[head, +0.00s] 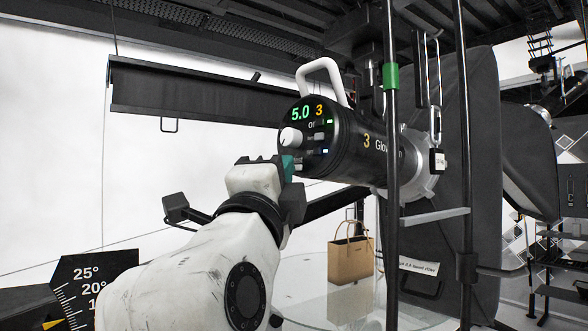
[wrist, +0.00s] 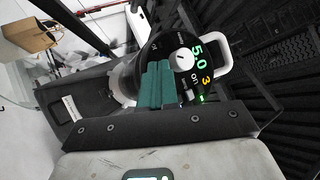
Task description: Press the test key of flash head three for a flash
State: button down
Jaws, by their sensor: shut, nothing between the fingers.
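Flash head three (head: 352,150) is a black cylinder with a white handle on top and a yellow 3 on its side. Its rear panel shows a green 5.0, a yellow 3, a white knob (head: 291,137) and small keys with lit indicators (head: 325,151). In the wrist view the panel, with its knob (wrist: 184,60) and digits, lies just beyond my fingers. My gripper (head: 289,166) has teal fingertips, shut together and empty, at the panel's lower left edge; it also shows in the wrist view (wrist: 157,66). I cannot tell whether the tips touch the panel. The test key's label is not readable.
Black vertical poles (head: 391,220), one with a green band, stand right of the flash head. A large dark softbox panel (head: 470,110) is behind them. A tan paper bag (head: 351,262) stands on the pale round table below. A black beam (head: 200,92) hangs at upper left.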

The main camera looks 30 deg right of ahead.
jog(key=shift+a, duration=0.1)
jog(key=shift+s+a+r+b, duration=0.1)
jog(key=shift+s+a+b, duration=0.05)
jog(key=shift+a+b, duration=0.5)
jog(key=shift+s+a+r+b, duration=0.15)
jog(key=shift+a+b, duration=0.3)
jog(key=shift+a, duration=0.35)
jog(key=shift+s+a+b, duration=0.15)
jog(key=shift+a+b, duration=0.3)
jog(key=shift+a, duration=0.35)
jog(key=shift+s+a+r+b, duration=0.15)
jog(key=shift+a+b, duration=0.3)
jog(key=shift+a, duration=0.35)
jog(key=shift+f, duration=0.1)
